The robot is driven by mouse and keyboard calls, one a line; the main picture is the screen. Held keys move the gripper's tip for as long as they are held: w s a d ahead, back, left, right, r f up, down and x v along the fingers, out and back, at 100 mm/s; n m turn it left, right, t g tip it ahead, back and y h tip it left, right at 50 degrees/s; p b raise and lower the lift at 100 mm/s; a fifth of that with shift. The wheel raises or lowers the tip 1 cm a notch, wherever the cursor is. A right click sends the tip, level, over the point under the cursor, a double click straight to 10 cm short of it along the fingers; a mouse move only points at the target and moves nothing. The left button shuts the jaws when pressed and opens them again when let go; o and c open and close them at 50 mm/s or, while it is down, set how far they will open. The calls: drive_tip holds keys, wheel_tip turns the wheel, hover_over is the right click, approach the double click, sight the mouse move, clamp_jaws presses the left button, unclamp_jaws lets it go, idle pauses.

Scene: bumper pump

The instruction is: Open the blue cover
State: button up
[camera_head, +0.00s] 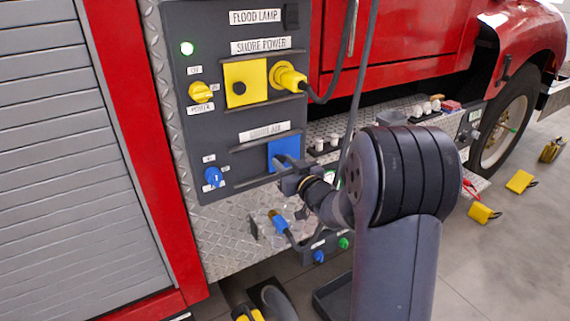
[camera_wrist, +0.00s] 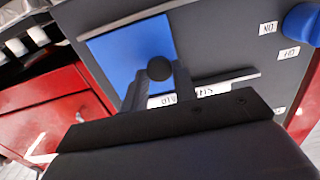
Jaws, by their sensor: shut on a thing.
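The blue cover (camera_head: 283,149) is a square plate on the dark panel under a label strip, and it looks flat against the panel. In the wrist view the blue cover (camera_wrist: 116,52) fills the upper middle, with a round black knob (camera_wrist: 159,68) near its lower right part. My gripper (camera_head: 287,165) reaches the cover from the right, and its fingers hide the cover's lower part. In the wrist view my gripper (camera_wrist: 158,90) is shut with its fingertips at the black knob; the contact itself is partly hidden.
A blue rotary switch (camera_head: 213,176) sits left of the cover. Above are a yellow cover (camera_head: 245,83), a yellow plug (camera_head: 288,78) with a hanging dark cable, and a yellow switch (camera_head: 200,91). A blue connector (camera_head: 279,222) is below. Yellow blocks lie on the floor at right.

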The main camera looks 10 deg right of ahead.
clamp_jaws()
drive_tip(key=s+a+b, duration=0.3)
drive_tip(key=a+b, duration=0.3)
drive_tip(key=a, duration=0.3)
drive_tip(key=shift+a, duration=0.35)
drive_tip(key=o, duration=0.8)
unclamp_jaws()
drive_tip(key=shift+c, duration=0.2)
drive_tip(key=shift+s, duration=0.1)
